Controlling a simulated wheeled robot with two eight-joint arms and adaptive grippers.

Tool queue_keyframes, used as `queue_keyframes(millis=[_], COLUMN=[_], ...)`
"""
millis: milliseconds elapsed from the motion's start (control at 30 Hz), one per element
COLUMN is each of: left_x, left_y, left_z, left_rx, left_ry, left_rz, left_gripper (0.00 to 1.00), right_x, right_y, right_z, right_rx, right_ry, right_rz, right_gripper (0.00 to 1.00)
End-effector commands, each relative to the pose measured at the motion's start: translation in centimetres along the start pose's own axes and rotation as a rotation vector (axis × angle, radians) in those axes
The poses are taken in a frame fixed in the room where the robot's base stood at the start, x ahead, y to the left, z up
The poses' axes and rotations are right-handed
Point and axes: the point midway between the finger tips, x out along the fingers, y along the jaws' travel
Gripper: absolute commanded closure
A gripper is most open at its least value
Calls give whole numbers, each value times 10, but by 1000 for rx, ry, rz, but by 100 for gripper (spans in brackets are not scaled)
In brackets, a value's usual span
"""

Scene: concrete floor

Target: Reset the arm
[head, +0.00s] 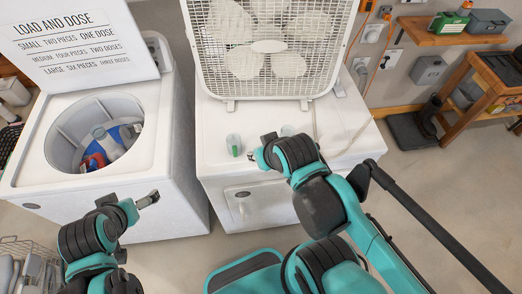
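My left arm reaches in from the lower left, and its gripper (148,200) is in front of the left washer, apart from it. Its fingertips are small and close together, and I see nothing held. My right arm reaches up from the lower right. Its gripper (262,154) is over the front of the right white machine (226,176), beside a green-marked knob (233,145). Its fingers are mostly hidden by the wrist, so its opening and any contact with the machine are unclear.
The open washer (160,125) at left holds clothes and a pale container (108,143); its lid (75,45) bears dosing text. A box fan (270,48) stands on the right machine. A wire basket (30,270) is lower left. A wooden bench (470,95) is at right.

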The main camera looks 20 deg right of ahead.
Motion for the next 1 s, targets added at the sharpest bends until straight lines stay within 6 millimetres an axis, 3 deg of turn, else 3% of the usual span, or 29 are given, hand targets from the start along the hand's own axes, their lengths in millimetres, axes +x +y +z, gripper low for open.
queue_keyframes(millis=[333,700,1000], left_x=[7,71,70], left_y=[0,0,0], left_z=[5,51,50], left_rx=[0,0,0], left_ry=[0,0,0], left_rz=[0,0,0], left_gripper=[0,0,0], right_x=[7,71,70], right_y=[0,0,0], right_z=[5,51,50], right_rx=[0,1,1], right_ry=[-1,-1,-1], right_rz=[0,0,0], right_gripper=[67,67,67])
